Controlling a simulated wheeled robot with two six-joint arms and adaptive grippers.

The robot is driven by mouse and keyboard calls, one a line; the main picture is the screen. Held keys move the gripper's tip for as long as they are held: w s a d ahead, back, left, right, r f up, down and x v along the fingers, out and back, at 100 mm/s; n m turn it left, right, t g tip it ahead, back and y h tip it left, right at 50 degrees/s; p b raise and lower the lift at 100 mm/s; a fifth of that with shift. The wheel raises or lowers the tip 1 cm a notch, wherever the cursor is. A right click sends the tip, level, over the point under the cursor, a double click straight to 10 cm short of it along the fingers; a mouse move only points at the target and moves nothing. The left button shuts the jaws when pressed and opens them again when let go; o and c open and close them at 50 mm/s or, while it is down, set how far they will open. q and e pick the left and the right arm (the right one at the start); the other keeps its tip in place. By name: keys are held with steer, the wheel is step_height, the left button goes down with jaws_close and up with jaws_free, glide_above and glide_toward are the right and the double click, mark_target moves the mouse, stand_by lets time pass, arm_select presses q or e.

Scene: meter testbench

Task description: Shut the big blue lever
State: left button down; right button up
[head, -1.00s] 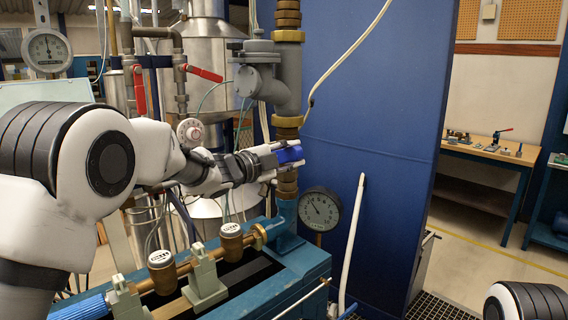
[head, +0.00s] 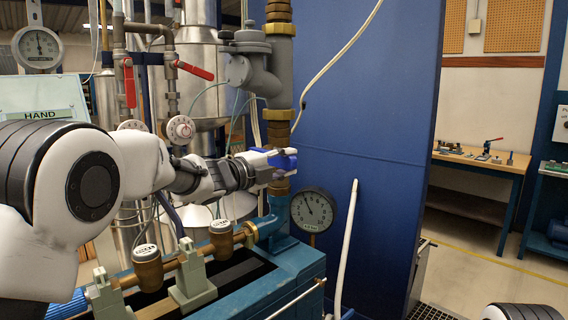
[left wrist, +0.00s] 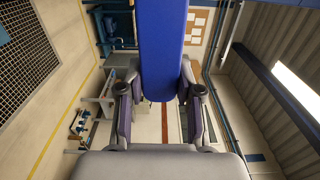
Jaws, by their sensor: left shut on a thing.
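The big blue lever (head: 284,161) shows in the head view as a short blue piece in front of the brass and grey vertical pipe. In the left wrist view the lever (left wrist: 163,45) is a long blue bar coming down from the top edge, between the two fingers. My left gripper (head: 277,164) is shut on the lever; in the left wrist view its fingers (left wrist: 160,95) sit on either side of the bar's end. The gripper hides part of the lever and its joint to the pipe. My right gripper is not in view.
A round pressure gauge (head: 313,209) stands just right of the pipe. Two red-handled valves (head: 195,71) are at the upper left. Brass meters (head: 148,266) line the teal bench (head: 273,284) below. A blue panel (head: 375,130) stands behind.

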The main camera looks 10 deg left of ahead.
arm_select(q)
steer(key=shift+r, duration=0.15)
steer(key=c, duration=0.9)
jaws_free()
steer(key=shift+o, duration=0.7)
steer(key=shift+w+d+f, duration=0.25)
steer(key=shift+w+f, duration=0.1)
steer(key=shift+w, duration=0.15)
steer(key=shift+s+a+r, duration=0.1)
steer(key=shift+s+a, duration=0.25)
steer(key=shift+s, duration=0.15)
steer(key=v, duration=1)
steer(key=shift+s+a, duration=0.3)
